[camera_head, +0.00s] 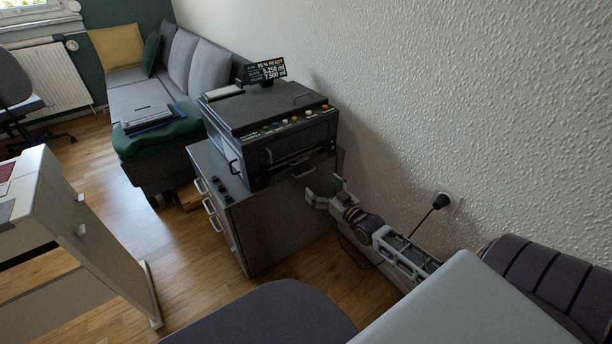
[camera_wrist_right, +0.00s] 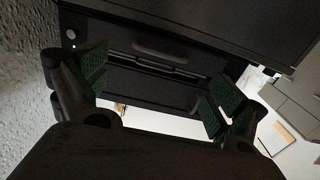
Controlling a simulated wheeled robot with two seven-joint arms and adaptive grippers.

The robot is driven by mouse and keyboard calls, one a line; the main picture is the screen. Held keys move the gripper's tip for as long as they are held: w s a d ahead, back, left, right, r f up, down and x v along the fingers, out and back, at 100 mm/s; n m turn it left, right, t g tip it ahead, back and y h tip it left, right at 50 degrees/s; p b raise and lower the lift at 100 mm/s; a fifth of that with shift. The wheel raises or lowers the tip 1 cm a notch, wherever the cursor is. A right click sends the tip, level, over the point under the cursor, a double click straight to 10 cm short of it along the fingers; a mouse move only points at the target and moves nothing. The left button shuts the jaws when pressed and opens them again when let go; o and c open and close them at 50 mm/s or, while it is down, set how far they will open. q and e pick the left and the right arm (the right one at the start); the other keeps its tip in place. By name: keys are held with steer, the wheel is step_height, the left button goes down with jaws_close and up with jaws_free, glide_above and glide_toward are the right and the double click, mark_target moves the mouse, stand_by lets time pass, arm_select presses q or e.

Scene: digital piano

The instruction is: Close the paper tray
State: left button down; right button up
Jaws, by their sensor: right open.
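The black printer (camera_head: 275,112) stands on a dark grey cabinet against the wall. The paper tray (camera_head: 292,161) is on its lower front, with a light edge along a dark slot. How far the tray stands out is hard to tell. My right gripper (camera_head: 324,192) is in front of and slightly below the tray, open and apart from it. In the right wrist view the open gripper (camera_wrist_right: 155,88) has green finger pads with nothing between them. The dark printer front (camera_wrist_right: 158,65) with its slots lies beyond the fingers. My left gripper is out of view.
The cabinet (camera_head: 285,225) has handles and stands close to the textured wall (camera_head: 430,110). A plug with a cable (camera_head: 440,201) is in the wall near my right arm. A sofa (camera_head: 140,95) is behind left. Wooden floor (camera_head: 185,245) is open left of the cabinet.

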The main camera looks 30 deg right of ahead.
mark_target(306, 173)
steer(key=shift+w+a+b, duration=0.2)
steer(key=shift+w+b, duration=0.7)
steer(key=shift+w, duration=1.35)
steer(key=shift+w+a+b, duration=0.2)
steer(key=shift+w+b, duration=0.65)
steer(key=shift+w, duration=1.4)
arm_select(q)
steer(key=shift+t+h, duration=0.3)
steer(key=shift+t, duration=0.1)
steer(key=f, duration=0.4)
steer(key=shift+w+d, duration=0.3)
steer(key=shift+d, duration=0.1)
arm_select(e)
steer(key=shift+w, duration=0.15)
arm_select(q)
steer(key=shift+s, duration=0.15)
